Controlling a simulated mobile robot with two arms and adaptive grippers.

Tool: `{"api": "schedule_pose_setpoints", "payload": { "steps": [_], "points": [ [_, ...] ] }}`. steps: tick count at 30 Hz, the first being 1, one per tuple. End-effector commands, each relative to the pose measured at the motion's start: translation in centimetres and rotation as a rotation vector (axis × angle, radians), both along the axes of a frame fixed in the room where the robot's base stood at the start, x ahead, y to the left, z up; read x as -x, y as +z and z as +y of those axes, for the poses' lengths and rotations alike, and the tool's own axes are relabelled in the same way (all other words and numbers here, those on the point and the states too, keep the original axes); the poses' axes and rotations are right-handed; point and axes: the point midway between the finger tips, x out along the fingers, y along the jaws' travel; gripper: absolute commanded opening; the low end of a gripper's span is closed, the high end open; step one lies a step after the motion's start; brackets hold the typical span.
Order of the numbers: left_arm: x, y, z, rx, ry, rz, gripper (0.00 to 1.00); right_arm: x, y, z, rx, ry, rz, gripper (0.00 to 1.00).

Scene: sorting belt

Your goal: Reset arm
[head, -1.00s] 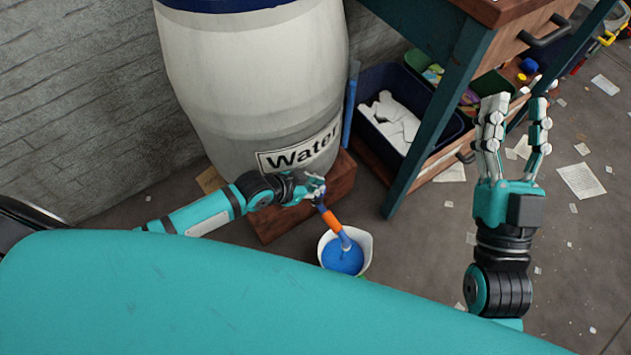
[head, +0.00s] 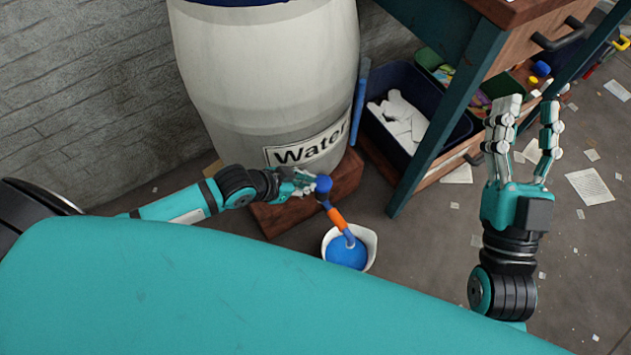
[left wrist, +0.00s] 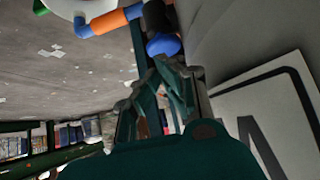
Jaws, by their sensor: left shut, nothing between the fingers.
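My left gripper (head: 306,183) is shut and empty. In the head view it is just left of the blue tap knob (head: 324,184), in front of the barrel's lower part. In the left wrist view my left gripper (left wrist: 165,72) shows its fingers close together, with the blue knob (left wrist: 164,45) just beyond them. Whether they touch the knob is hard to tell. An orange spout section (head: 337,217) runs down from the knob to a white bucket (head: 370,240) with blue liquid. My right gripper (head: 529,112) is open and empty, raised with its fingers up at the right.
A white barrel (head: 265,75) labelled "Water" stands on a brown wooden block (head: 345,178) by the brick wall. A workbench (head: 437,130) with a dark blue bin (head: 375,135) beneath it is behind. Papers (head: 590,188) lie on the floor at right.

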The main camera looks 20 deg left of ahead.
Motion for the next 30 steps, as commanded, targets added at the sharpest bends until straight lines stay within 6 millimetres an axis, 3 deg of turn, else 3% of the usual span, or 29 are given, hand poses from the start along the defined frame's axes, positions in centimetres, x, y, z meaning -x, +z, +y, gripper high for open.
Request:
{"api": "schedule_pose_setpoints", "payload": {
  "steps": [6, 25, 28, 30],
  "points": [
    [0.9, 1.1, 0.6, 0.001, -0.001, 0.000, 0.00, 0.0, 0.0, 0.0, 0.000, 0.000, 0.001, 0.40],
    [0.8, 1.4, 0.3, 0.009, 0.000, -0.009, 0.00, 0.0, 0.0, 0.0, 0.000, -0.001, 0.001, 0.40],
    [0.2, 3.1, -1.4, 0.062, 0.001, -0.069, 0.00, 0.0, 0.0, 0.0, -0.001, -0.001, 0.000, 0.40],
    [-0.5, 5.8, -3.5, 0.134, 0.008, -0.154, 0.00, 0.0, 0.0, 0.0, -0.001, -0.001, 0.000, 0.40]
  ]
}}
